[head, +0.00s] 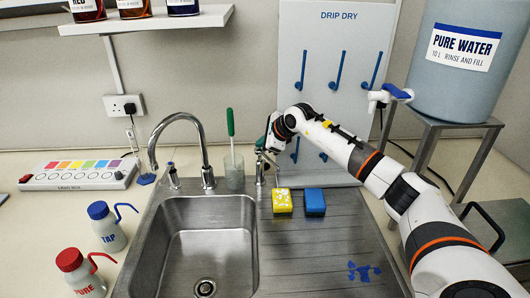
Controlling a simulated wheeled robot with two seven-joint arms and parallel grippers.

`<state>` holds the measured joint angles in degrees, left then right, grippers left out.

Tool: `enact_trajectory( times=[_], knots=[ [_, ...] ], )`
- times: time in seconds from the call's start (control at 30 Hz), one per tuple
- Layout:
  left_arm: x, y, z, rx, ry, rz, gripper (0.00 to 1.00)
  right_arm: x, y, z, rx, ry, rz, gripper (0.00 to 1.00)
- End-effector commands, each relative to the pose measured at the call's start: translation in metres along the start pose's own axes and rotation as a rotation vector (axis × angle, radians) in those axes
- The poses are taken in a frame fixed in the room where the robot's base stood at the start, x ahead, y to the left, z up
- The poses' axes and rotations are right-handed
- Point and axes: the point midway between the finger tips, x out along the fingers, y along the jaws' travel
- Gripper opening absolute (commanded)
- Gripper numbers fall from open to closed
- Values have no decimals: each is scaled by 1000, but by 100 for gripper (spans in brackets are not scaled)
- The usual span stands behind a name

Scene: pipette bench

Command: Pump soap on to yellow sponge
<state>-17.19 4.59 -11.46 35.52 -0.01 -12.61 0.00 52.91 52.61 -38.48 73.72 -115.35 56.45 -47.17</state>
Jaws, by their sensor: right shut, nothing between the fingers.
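The yellow sponge (282,201) lies on the ribbed drainboard just right of the sink basin, with white patches on its top. A small metal dispenser (260,176), likely the soap pump, stands behind the basin's right edge, and its top is partly hidden by my gripper. My right gripper (264,150) reaches in from the right and is shut and empty, at or just above the dispenser's top. I cannot tell whether they touch. My left gripper is not in view.
A blue sponge (314,202) sits right of the yellow one. The tap (182,128) and a beaker with a green-handled brush (232,165) stand behind the sink (208,245). A drip-dry board (342,65) is behind my arm. A water tank (462,80) stands at right.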

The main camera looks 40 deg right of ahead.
Motion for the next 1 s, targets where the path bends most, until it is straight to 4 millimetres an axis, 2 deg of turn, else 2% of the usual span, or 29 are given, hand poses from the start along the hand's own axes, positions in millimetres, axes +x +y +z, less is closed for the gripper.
enact_trajectory(
  times=[0.17, 0.7, 1.0],
  knots=[
    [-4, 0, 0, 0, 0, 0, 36, -4, 3, -3, 0, 0, 0, 0],
    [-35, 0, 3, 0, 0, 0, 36, -42, 31, -30, 0, 2, 2, 0],
    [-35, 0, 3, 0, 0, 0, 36, -42, 31, -31, 0, 1, 1, 0]
  ],
)
